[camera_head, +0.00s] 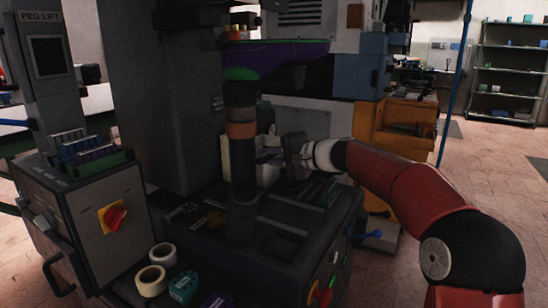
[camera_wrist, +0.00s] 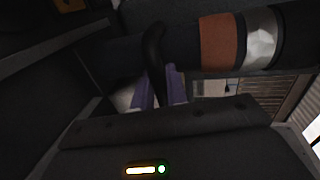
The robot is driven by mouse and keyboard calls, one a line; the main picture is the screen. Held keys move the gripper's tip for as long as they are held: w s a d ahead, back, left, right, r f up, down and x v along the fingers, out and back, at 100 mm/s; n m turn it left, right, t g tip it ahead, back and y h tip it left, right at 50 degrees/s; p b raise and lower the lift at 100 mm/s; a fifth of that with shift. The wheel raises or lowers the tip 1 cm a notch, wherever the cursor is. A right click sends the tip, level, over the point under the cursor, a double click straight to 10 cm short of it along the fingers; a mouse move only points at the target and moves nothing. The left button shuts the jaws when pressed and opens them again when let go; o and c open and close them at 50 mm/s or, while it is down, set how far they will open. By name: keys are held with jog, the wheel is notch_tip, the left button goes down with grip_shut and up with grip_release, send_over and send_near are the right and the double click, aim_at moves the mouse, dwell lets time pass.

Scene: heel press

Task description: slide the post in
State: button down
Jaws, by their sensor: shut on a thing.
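The post (camera_head: 241,185) is a dark upright column with a copper-brown band, standing on the dark machine bed. A purple and green shoe-like form (camera_head: 275,58) sits at its top. In the wrist view the post (camera_wrist: 165,58) runs across the upper part, with its brown band and a pale band at right. My gripper (camera_head: 266,155) reaches in from the right at about mid-height of the post. Its two purple fingers (camera_wrist: 160,88) are shut on a black curved handle (camera_wrist: 154,45) at the post. How the handle joins the post is hidden.
The machine bed (camera_head: 275,245) has dark slots and small parts around the post's foot. A control cabinet (camera_head: 105,215) with a red knob stands at left. Tape rolls (camera_head: 152,281) lie in front. A grey machine column (camera_head: 165,95) rises behind. Open floor lies at right.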

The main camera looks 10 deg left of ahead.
jog(key=shift+a+r, duration=0.15)
jog(key=c, duration=1.5)
grip_release()
jog(key=shift+a, duration=0.15)
jog(key=b+v, duration=0.1)
jog(key=v, duration=0.6)
jog(key=shift+d, duration=0.4)
jog(key=s+d+f+n+h, duration=0.1)
jog(key=s+d+f+h, duration=0.4)
jog(key=s+d, duration=0.3)
jog(key=s+d+f+n+h, duration=0.1)
jog(key=s+d+f+h, duration=0.4)
jog(key=s, duration=1.1)
jog(key=s+d+f+n+h, duration=0.1)
jog(key=s+d+f+h, duration=0.3)
jog(key=s+d+f, duration=0.4)
jog(key=shift+s+d+f+n+t+h, duration=0.1)
jog(key=shift+s+d+n+t+h, duration=0.1)
jog(key=shift+s+d, duration=0.8)
jog(key=shift+s+d+f+n+t+h, duration=0.1)
jog(key=shift+s+d+t+h, duration=0.1)
jog(key=shift+s+d, duration=0.85)
